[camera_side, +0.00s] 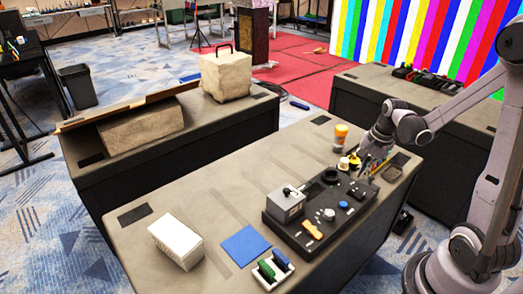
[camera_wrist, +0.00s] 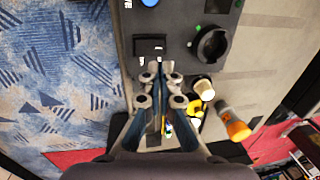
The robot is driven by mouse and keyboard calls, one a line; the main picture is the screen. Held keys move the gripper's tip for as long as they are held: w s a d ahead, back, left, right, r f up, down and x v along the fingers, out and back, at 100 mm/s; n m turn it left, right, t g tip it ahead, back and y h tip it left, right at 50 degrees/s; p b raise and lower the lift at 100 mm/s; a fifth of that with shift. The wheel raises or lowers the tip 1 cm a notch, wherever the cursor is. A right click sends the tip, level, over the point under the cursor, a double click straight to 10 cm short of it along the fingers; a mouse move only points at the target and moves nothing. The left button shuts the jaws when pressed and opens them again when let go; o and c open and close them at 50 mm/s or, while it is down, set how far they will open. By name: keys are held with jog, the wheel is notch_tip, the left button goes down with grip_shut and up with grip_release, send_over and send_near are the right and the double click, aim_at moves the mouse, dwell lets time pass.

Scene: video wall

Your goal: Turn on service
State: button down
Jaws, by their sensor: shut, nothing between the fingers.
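A black control panel (camera_side: 283,231) lies on the near table. It carries a grey box with a lever (camera_side: 286,203), a dark round ring (camera_side: 331,176), a blue button (camera_side: 343,205), a white knob (camera_side: 328,214) and an orange handle (camera_side: 312,230). My gripper (camera_side: 363,177) is shut and empty over the panel's far right end. In the wrist view, my gripper (camera_wrist: 160,74) points at a black switch-like block (camera_wrist: 150,45), with small white marks beside it. I cannot tell if the fingertips touch it. The labels are too small to read, so I cannot tell which control is service.
An orange-topped bottle (camera_side: 341,134), a white cup (camera_wrist: 203,89) and yellow items (camera_wrist: 195,105) stand close to my gripper. A white box (camera_side: 176,241), blue mat (camera_side: 245,246) and tray with green items (camera_side: 273,270) lie left of the panel. Table space between is clear.

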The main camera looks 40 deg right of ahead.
aim_at(354, 191)
jog(key=shift+w+f, duration=0.15)
jog(key=shift+f, duration=0.9)
jog(key=shift+w+f, duration=0.2)
jog(key=shift+f, duration=0.9)
jog(key=shift+w+f, duration=0.15)
jog(key=shift+f, duration=0.9)
jog(key=shift+w+f+g, duration=0.3)
jog(key=shift+f+g, duration=0.05)
jog(key=shift+g, duration=0.15)
jog(key=shift+s, duration=0.15)
jog(key=shift+s+r, duration=0.1)
jog(key=shift+s, duration=0.05)
jog(key=shift+s+r, duration=0.15)
jog(key=shift+s, duration=0.45)
notch_tip(354, 191, up, 14)
jog(key=w, duration=0.2)
jog(key=shift+w, duration=0.1)
